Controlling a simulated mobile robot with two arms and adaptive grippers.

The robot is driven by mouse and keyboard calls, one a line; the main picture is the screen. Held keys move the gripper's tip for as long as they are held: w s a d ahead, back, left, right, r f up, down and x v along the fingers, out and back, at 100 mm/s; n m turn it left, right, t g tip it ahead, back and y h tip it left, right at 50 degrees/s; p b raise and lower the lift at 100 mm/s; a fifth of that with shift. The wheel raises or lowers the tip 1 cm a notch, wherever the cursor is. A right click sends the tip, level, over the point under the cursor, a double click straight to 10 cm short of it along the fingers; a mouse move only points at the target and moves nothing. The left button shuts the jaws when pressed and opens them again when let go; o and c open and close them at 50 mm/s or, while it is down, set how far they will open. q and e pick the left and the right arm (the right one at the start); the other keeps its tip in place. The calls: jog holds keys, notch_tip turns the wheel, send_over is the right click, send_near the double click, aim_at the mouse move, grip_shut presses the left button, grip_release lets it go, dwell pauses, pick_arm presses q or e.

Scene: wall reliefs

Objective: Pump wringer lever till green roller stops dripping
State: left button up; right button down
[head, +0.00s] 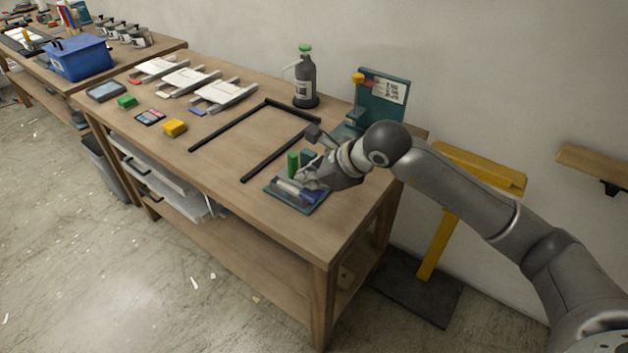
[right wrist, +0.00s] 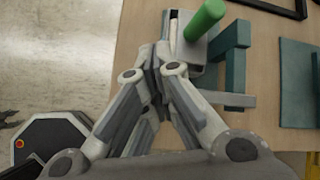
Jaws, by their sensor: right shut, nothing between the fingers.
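A small wringer-like device stands on a flat dark tray (head: 315,207) near the front right of the bench. It has a green cylinder (head: 293,164), a pale roller-like bar (head: 288,187) and a teal bracket (head: 308,158). In the right wrist view the green cylinder (right wrist: 206,19) and teal bracket (right wrist: 238,42) lie just beyond and right of the fingers. My right gripper (head: 303,181) is shut and empty, low over the device; it also shows in the right wrist view (right wrist: 157,58). Contact is unclear. The gripper partly hides the device. I cannot make out drips. My left gripper is not in view.
A teal upright panel (head: 382,92) with a label stands behind my right arm. A black frame (head: 213,134), a dark bottle (head: 305,80), white screens (head: 188,79) and a yellow block (head: 175,128) are on the bench. A yellow stand (head: 437,245) is right of the bench.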

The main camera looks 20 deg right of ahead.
jog(key=shift+s+a+f+b, duration=0.1)
jog(key=shift+f+b, duration=0.35)
jog(key=shift+f, duration=0.05)
jog(key=shift+s+a+f+b, duration=0.1)
jog(key=shift+f+b, duration=0.3)
jog(key=shift+f, duration=0.05)
dwell(0.6)
jog(key=shift+r, duration=0.1)
dwell(0.4)
jog(key=shift+w+d+r+p, duration=0.2)
jog(key=shift+r+p, duration=0.25)
jog(key=shift+r, duration=0.45)
jog(key=shift+w+d+r+p, duration=0.2)
jog(key=shift+r+p, duration=0.25)
jog(key=shift+r, duration=0.5)
jog(key=shift+w+d+r+p, duration=0.15)
jog(key=shift+r+p, duration=0.3)
jog(key=shift+r, duration=0.45)
jog(key=shift+d+r, duration=0.1)
jog(key=r, duration=0.1)
jog(key=r+p, duration=0.1)
jog(key=r, duration=0.1)
jog(key=d+r+p, duration=0.1)
jog(key=shift+w+r, duration=0.35)
